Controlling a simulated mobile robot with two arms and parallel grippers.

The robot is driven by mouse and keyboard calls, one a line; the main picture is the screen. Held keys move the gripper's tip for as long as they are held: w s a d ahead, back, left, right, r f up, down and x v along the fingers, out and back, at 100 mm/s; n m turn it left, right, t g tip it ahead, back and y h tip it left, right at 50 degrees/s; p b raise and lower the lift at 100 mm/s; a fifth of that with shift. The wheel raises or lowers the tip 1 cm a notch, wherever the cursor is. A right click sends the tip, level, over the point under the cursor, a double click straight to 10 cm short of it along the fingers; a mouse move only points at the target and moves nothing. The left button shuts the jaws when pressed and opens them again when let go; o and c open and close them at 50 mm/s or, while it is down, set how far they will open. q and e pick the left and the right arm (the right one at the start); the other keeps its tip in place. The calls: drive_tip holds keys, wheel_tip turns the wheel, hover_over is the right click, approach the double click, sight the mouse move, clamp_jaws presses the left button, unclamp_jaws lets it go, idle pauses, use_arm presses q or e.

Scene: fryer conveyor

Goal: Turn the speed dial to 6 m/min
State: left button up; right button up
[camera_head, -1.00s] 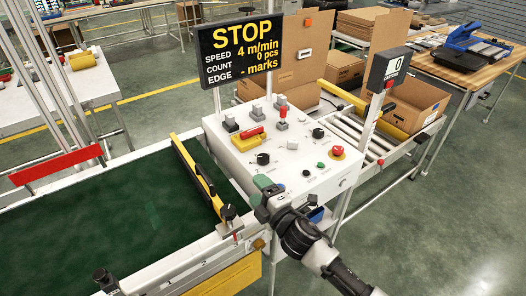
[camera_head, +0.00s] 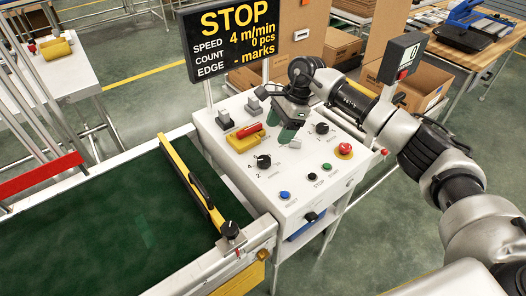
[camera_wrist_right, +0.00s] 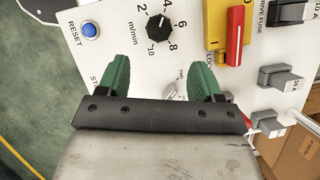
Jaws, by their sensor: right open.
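The black speed dial (camera_head: 263,161) is on the sloped white control panel (camera_head: 233,178). In the right wrist view the dial (camera_wrist_right: 160,27) sits at the top centre, inside a scale from 2 to 10 m/min; its white mark seems to point near 4. The display (camera_head: 233,42) reads STOP and speed 4 m/min. My right gripper (camera_head: 287,129) is over the back part of the panel, behind and right of the dial. Its green fingers (camera_wrist_right: 158,80) are apart with nothing held, and the dial is beyond their tips in the wrist view. My left gripper is not in view.
A yellow switch with a red handle (camera_head: 246,138) is close behind the dial. Another black knob (camera_head: 322,128), a red emergency button (camera_head: 345,150) and a blue reset button (camera_head: 285,195) are also on the panel. The green conveyor belt (camera_head: 110,225) lies to the left.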

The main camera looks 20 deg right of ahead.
sight(264, 159)
drive_tip(key=p+x, duration=0.2)
drive_tip(key=x, duration=0.7)
drive_tip(key=shift+a+f, duration=0.1)
drive_tip(key=shift+f, duration=0.1)
drive_tip(key=shift+a+f, duration=0.2)
drive_tip(key=shift+f, duration=0.3)
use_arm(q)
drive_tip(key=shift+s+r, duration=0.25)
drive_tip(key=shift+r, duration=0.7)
use_arm(e)
drive_tip(key=c, duration=0.9)
